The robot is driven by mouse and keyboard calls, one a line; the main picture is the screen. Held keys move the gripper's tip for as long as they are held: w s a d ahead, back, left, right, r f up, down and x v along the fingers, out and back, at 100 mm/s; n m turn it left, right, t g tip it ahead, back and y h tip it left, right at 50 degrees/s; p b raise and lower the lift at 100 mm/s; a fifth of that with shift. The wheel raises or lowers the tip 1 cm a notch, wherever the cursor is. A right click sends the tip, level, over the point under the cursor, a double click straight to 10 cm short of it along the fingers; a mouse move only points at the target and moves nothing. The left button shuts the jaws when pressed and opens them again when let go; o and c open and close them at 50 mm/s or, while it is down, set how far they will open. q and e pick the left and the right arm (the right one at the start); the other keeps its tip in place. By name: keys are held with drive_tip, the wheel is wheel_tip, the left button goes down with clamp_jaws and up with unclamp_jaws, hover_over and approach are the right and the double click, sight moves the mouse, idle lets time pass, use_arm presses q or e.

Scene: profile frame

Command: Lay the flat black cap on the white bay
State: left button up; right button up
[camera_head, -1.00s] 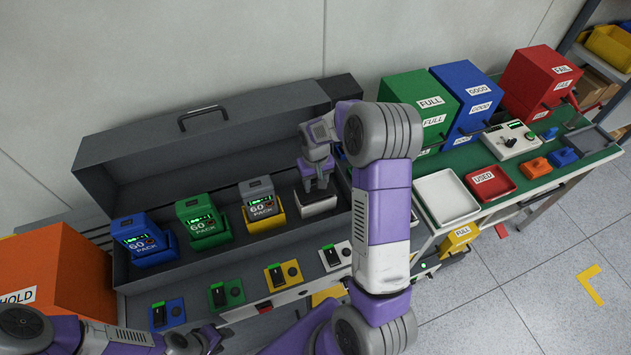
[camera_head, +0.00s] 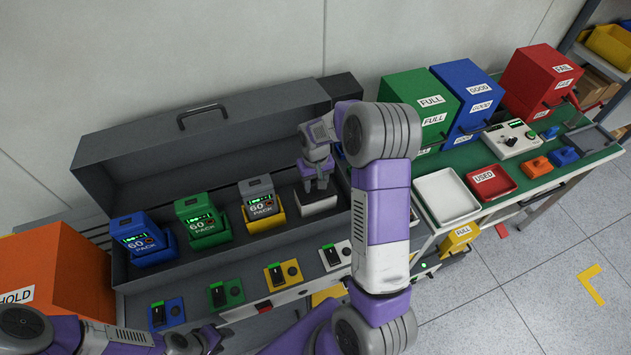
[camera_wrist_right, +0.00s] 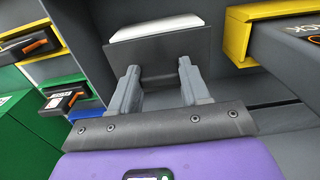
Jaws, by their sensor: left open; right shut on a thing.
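The flat black cap (camera_wrist_right: 150,52) is a dark plate with a grip block, held between the fingers of my right gripper (camera_wrist_right: 160,84). The white bay (camera_head: 320,208) is the rightmost in the grey trough; its white edge also shows beyond the cap in the right wrist view (camera_wrist_right: 157,27). My right gripper (camera_head: 318,188) points down over this bay, with the cap at or just above its top. I cannot tell whether cap and bay touch. My left gripper (camera_head: 208,340) is open and empty at the lower left, far from the bay.
Blue (camera_head: 138,236), green (camera_head: 202,220) and grey (camera_head: 260,198) packs stand in bays to the left. The grey lid (camera_head: 200,135) stands open behind. A white tray (camera_head: 446,196) and red USED tray (camera_head: 491,182) lie right. An orange HOLD box (camera_head: 60,265) is at far left.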

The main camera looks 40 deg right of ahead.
drive_tip(key=shift+f+b, duration=0.45)
drive_tip(key=shift+f, duration=0.3)
drive_tip(key=o, duration=1.1)
drive_tip(key=shift+r+p, duration=0.45)
drive_tip(key=shift+r, duration=3.4)
